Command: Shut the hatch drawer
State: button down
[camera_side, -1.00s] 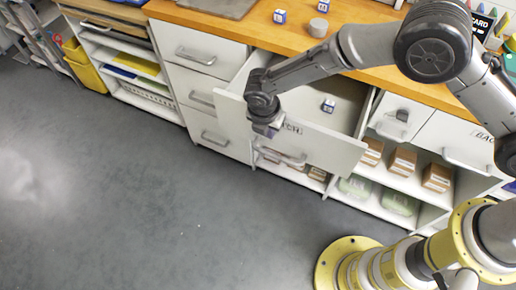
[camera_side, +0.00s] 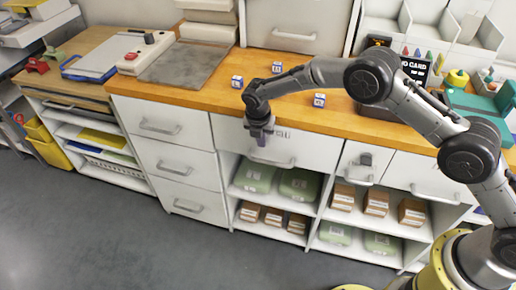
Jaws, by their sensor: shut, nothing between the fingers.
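The hatch drawer (camera_side: 305,150) is a wide white front under the wooden counter, with a bar handle low on it and a dark label partly hidden by my gripper. Its front looks flush with the fronts beside it, and its inside is hidden. My gripper (camera_side: 260,141) is shut and empty, pointing down at the left half of this front, above the handle. It appears to be at or very near the panel; I cannot tell whether it touches.
Three small blue-and-white cubes (camera_side: 319,100) stand on the counter (camera_side: 210,97) near my arm. Left is a stack of white drawers (camera_side: 175,160); right are a small latched front (camera_side: 360,163) and another drawer (camera_side: 422,177). Open shelves below hold boxes and green packs. The floor (camera_side: 110,235) in front is clear.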

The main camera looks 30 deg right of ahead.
jog(key=shift+w+d, duration=0.2)
dwell(0.3)
